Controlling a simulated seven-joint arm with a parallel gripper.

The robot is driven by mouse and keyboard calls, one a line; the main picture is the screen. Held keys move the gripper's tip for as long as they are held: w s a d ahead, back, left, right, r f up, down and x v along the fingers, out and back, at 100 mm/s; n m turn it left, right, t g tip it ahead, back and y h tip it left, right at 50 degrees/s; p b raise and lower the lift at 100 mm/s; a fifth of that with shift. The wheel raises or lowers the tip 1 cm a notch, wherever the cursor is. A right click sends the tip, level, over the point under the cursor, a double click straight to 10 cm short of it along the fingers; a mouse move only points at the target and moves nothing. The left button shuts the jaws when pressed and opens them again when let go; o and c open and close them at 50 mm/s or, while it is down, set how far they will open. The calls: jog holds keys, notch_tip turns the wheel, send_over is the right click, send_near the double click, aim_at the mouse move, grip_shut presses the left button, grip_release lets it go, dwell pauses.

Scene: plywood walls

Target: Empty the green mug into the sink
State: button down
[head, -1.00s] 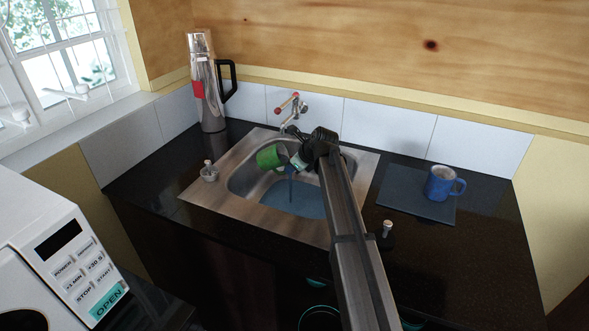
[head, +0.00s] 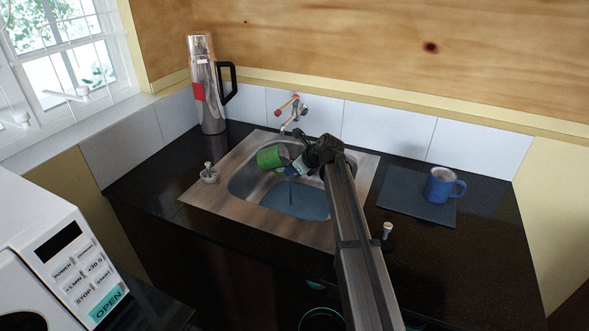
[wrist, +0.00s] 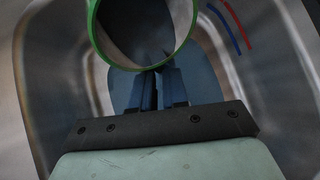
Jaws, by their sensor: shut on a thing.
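The green mug (head: 268,158) is tilted on its side over the left part of the sink (head: 233,190). A thin stream of dark liquid (head: 291,186) falls below it into bluish liquid (head: 308,204) in the basin. My gripper (head: 293,168) is shut on the mug from its right. In the wrist view, the mug's green rim (wrist: 91,30) is at the top, just beyond my gripper's fingers (wrist: 160,88). The exact place where the fingers grip is not clear.
A tap (head: 292,112) stands behind the sink. A steel flask (head: 207,95) stands at the back left. A blue mug (head: 440,186) stands on a dark mat (head: 412,207) at the right. A white microwave (head: 60,255) is at the front left. The counter left of the sink is mostly clear.

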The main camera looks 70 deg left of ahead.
jog(key=shift+g+y+b, duration=0.5)
jog(key=shift+g+b, duration=0.1)
jog(key=shift+b, duration=0.2)
dwell(0.4)
jog(key=shift+w+d+g+y+b, duration=0.2)
jog(key=shift+w+g+y+b, duration=0.3)
jog(key=shift+b, duration=0.85)
jog(key=shift+s+m+g+y, duration=0.2)
jog(key=shift+m+g+y, duration=0.2)
jog(key=shift+g+y, duration=0.2)
dwell(0.6)
jog(key=shift+s+a+n+t+h, duration=0.1)
jog(key=shift+s+n+t+h, duration=0.05)
jog(key=shift+t+h, duration=0.4)
jog(key=shift+s+a+n+t+h, duration=0.1)
jog(key=shift+n+t+h, duration=0.05)
jog(key=shift+t+h, duration=0.35)
jog(key=shift+s, duration=0.1)
jog(key=shift+h, duration=0.25)
